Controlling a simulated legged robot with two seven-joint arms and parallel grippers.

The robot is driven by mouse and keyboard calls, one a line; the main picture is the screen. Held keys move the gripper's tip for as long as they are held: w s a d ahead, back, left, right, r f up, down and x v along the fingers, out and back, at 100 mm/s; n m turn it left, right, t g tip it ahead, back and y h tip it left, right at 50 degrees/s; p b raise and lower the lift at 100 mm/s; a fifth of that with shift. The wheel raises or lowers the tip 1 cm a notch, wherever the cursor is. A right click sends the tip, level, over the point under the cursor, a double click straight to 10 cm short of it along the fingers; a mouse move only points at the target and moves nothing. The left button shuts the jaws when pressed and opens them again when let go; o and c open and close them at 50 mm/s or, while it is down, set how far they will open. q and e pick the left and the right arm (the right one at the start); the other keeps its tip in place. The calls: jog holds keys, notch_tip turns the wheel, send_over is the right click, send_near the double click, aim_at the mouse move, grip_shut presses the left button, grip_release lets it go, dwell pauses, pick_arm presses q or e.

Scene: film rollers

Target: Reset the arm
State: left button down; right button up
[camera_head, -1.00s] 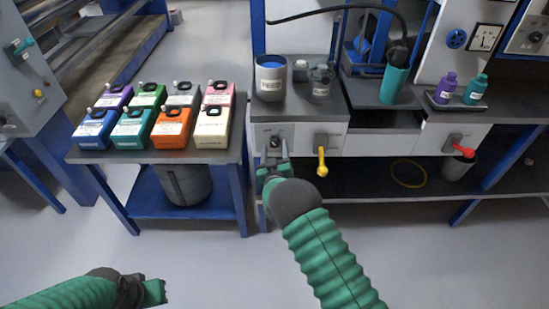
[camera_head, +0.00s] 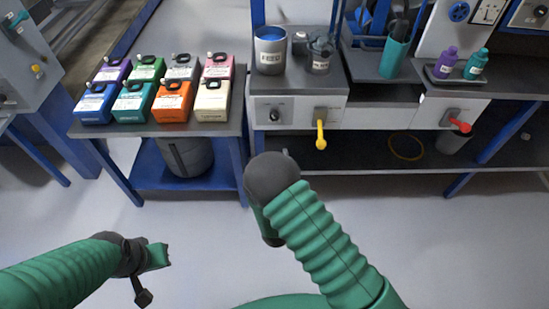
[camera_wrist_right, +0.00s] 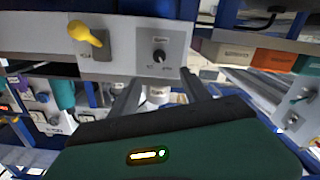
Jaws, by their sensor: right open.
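My right arm reaches forward in the head view, its dark wrist low in front of the workbench. In the wrist view my right gripper (camera_wrist_right: 160,95) is open, its two dark fingers apart with nothing held between them. A white panel with a black knob (camera_head: 275,115) lies beyond; the knob also shows in the wrist view (camera_wrist_right: 158,56), clear of the fingers. A yellow lever (camera_head: 320,136) hangs to its right in the head view. My left gripper (camera_head: 156,256) is at the lower left over bare floor; its jaw gap is not clear.
The workbench (camera_head: 340,92) carries a grey container (camera_head: 270,52), a teal cylinder (camera_head: 393,58) and small bottles. A red lever (camera_head: 460,126) is at the right. The floor before the bench is free.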

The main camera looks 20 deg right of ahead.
jog(key=s+d+r+g+y, duration=0.25)
jog(key=s+g, duration=0.45)
jog(key=s, duration=0.5)
jog(key=s+d+r+g+y, duration=0.1)
jog(key=s+g+y, duration=0.2)
jog(key=s+g, duration=0.7)
notch_tip(320, 180, up, 19)
jog(key=s+t+p, duration=0.2)
jog(key=p, duration=1.6)
jog(key=shift+s+a+f+p, duration=0.15)
jog(key=shift+a+p, duration=0.15)
jog(key=shift+a, duration=0.05)
jog(key=shift+h, duration=0.25)
